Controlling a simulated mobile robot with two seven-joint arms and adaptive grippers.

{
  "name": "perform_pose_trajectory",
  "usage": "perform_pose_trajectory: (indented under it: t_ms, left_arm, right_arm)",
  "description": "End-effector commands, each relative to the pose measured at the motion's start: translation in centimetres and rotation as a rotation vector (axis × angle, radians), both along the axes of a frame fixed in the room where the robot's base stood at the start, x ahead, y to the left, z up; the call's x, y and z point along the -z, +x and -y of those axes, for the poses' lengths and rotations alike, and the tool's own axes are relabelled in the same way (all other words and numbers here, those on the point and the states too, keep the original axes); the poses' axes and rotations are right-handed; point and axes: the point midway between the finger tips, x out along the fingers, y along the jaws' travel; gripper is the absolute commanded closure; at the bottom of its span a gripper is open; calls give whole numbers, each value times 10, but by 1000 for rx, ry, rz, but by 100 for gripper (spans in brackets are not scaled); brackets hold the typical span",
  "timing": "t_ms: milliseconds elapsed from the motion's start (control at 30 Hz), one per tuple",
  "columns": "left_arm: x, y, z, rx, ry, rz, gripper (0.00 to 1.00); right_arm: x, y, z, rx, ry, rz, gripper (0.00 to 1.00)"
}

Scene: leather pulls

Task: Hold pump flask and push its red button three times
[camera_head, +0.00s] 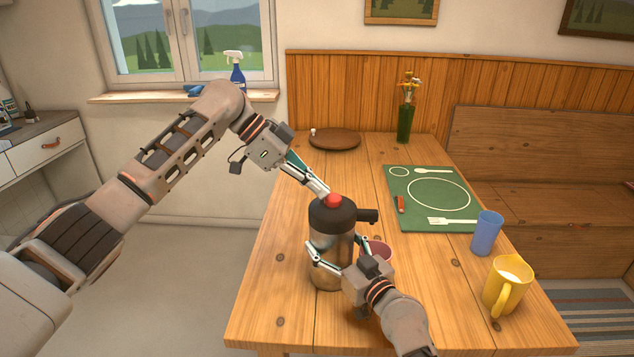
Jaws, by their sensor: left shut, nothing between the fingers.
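The pump flask (331,230) stands upright near the front of the wooden table, with a dark top, a spout pointing right and a glossy metal body. Its red button (333,201) is on top. My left gripper (326,192) is shut and empty, with its fingertips at the red button; whether they touch or press it I cannot tell. My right gripper (336,250) has its fingers on both sides of the flask's body and appears shut on it. The flask's lower right side is partly hidden by my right gripper.
A pink cup (378,249) stands close behind my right gripper. A blue cup (487,233) and a yellow mug (507,285) stand at the right. A green placemat (410,215), round brown board (335,139) and flower vase (405,122) are farther back. The table's left edge is clear.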

Motion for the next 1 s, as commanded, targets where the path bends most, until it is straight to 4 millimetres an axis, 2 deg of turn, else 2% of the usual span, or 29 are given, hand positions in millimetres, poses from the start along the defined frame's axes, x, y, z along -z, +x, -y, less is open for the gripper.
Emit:
perform_pose_trajectory:
  t_ms: [167,400,700,867,1000]
  left_arm:
    - [1,0,0,0,0,0,100]
    - [24,0,0,1,0,-2,100]
    - [28,-1,0,1,5,-4,100]
    - [18,-1,0,2,5,-2,100]
    - [-9,0,0,1,0,4,100]
  right_arm:
    - [0,0,0,0,-1,0,82]
    - [0,0,0,0,-1,0,82]
    - [0,0,-1,-1,-1,1,82]
    - [0,0,-1,-2,0,1,82]
    - [0,0,-1,-1,-1,1,82]
